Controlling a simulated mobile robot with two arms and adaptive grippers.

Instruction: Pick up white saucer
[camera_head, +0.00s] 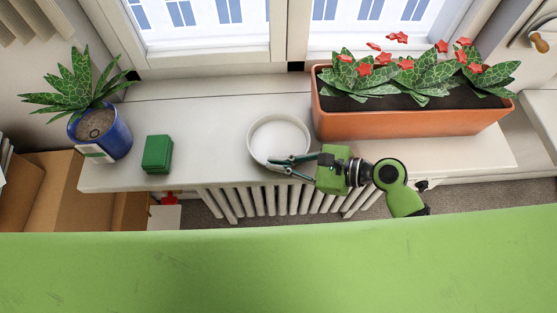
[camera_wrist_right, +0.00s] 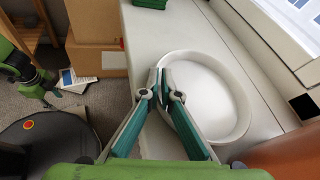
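The white saucer (camera_head: 279,139) is round with a raised rim and is at the front middle of the windowsill; it also shows in the right wrist view (camera_wrist_right: 210,95). My right gripper (camera_head: 270,163) reaches it from the right. In the wrist view its fingertips (camera_wrist_right: 162,82) meet at the saucer's near rim, one finger inside and one outside, so it looks shut on the rim. The saucer looks about level; I cannot tell whether it touches the sill. Part of my left arm shows at the wrist view's left edge; its gripper's state is unclear.
A long terracotta planter (camera_head: 410,124) with red flowers stands right of the saucer. A green box (camera_head: 157,154) and a blue plant pot (camera_head: 110,138) stand to the left. A radiator (camera_head: 280,201) is below the sill, and cardboard boxes (camera_head: 62,190) are at left. The sill between green box and saucer is clear.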

